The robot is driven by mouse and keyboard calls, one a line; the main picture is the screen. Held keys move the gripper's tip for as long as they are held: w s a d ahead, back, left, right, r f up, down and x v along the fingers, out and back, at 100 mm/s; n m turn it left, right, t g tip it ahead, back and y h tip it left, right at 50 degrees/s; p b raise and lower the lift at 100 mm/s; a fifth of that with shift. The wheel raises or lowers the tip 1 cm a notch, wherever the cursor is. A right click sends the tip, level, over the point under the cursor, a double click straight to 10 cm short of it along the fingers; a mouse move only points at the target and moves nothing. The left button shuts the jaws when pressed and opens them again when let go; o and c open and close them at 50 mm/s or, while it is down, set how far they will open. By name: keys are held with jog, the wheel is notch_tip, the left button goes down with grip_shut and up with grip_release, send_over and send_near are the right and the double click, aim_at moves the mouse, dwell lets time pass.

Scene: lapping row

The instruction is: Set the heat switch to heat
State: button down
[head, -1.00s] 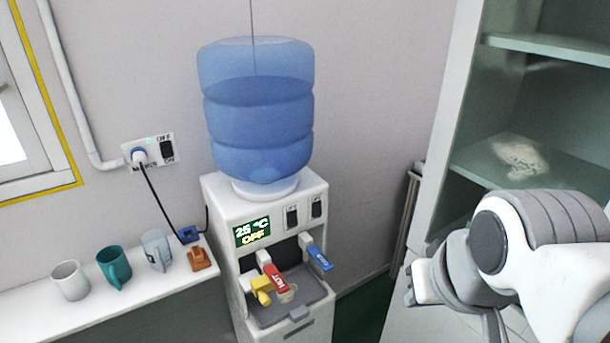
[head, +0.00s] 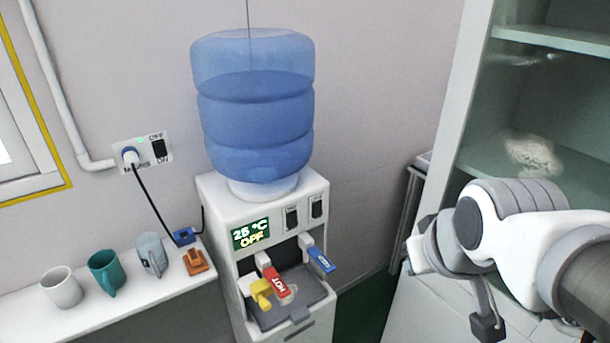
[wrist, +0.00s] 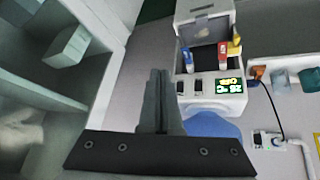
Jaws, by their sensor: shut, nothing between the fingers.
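The water dispenser (head: 215,200) stands against the wall with a blue bottle (head: 252,105) on top. Its front panel has two dark rocker switches, a left one (head: 291,218) and a right one (head: 316,207). Their small labels are too blurred to read, so I cannot tell which is the heat switch. The green display (head: 251,233) reads 25 °C and OFF. In the wrist view the dispenser appears upside down, with both switches (wrist: 197,86) beside the display (wrist: 229,86). My gripper (wrist: 158,73) is shut and empty, apart from the panel.
Yellow, red HOT (head: 276,281) and blue (head: 321,259) levers stick out below the panel. A shelf (head: 130,308) at left holds mugs (head: 104,272). A wall socket (head: 142,153) with a plug and cord is above. An open cabinet (head: 545,100) stands at right, close to my arm.

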aim_at(293, 227)
jog(key=w+a+f+n+t+y+b, duration=0.1)
jog(key=w+f+n+t, duration=0.3)
jog(key=w, duration=0.5)
jog(key=w+f+n+t+b, duration=0.1)
jog(key=w+f+n, duration=0.55)
jog(key=w, duration=0.25)
jog(key=s+a+f+n+t+y+b, duration=0.1)
jog(key=a+f+n+t+y, duration=0.1)
jog(key=a+f+n+y, duration=0.6)
jog(key=a+n, duration=0.1)
jog(key=n, duration=0.3)
jog(key=shift+f+n, duration=0.2)
jog(key=shift+n, duration=0.15)
jog(key=x, duration=0.7)
jog(key=p+x, duration=0.1)
jog(key=x, duration=0.6)
jog(key=shift+s+a+r, duration=0.1)
jog(key=shift+r, duration=0.15)
jog(key=shift+f+y+b, duration=0.15)
jog(key=shift+y+b, duration=0.15)
jog(key=shift+b, duration=0.1)
